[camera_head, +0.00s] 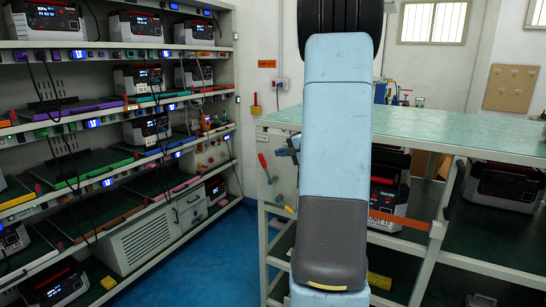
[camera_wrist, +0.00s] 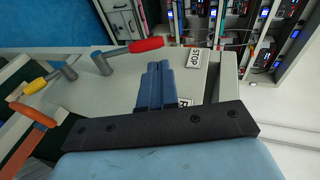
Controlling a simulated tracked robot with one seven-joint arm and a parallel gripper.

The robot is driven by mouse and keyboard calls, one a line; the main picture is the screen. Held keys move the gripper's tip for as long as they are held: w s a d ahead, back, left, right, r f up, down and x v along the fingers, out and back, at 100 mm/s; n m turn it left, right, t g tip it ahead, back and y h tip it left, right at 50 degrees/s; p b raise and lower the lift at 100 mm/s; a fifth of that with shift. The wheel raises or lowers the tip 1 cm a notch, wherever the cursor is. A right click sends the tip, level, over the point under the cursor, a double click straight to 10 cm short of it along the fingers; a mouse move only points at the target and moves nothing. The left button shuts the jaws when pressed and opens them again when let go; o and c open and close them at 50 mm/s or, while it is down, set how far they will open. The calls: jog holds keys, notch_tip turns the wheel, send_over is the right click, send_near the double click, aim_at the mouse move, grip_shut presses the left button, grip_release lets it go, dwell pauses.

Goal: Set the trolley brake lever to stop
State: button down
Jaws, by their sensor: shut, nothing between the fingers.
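In the wrist view a lever with a red handle (camera_wrist: 146,45) and grey pivot stands on the trolley's pale end panel (camera_wrist: 120,85). Its handle points right, towards a white STOP label (camera_wrist: 195,58). A second label (camera_wrist: 185,102) is mostly hidden by my gripper; only its first letter shows. My gripper (camera_wrist: 158,68) is shut and empty, with its blue fingertips just below the red handle's end in the picture; I cannot tell whether they touch. In the head view the red handle (camera_head: 264,161) shows left of my arm.
A second lever with a yellow handle (camera_wrist: 34,86) sits left of the red one. Loaded racks (camera_head: 100,155) line the left wall. Blue floor (camera_head: 215,260) between is clear.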

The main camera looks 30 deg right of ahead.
jog(key=v, duration=0.6)
jog(key=shift+r, duration=0.25)
jog(key=shift+w, duration=0.1)
jog(key=s+a+r+n+g+y, duration=0.1)
jog(key=s+a+r+n+g, duration=0.2)
jog(key=a, duration=0.9)
jog(key=s+a+r+n+g+y, duration=0.15)
jog(key=s+a+n+g, duration=0.3)
jog(key=a, duration=0.85)
jog(key=s+a+n+h, duration=0.3)
jog(key=s+a, duration=0.1)
jog(key=s, duration=0.5)
jog(key=s+a+n+h, duration=0.3)
jog(key=s, duration=0.6)
jog(key=shift+a+f+n, duration=0.15)
jog(key=shift+a+n, duration=0.2)
jog(key=shift+a, duration=0.05)
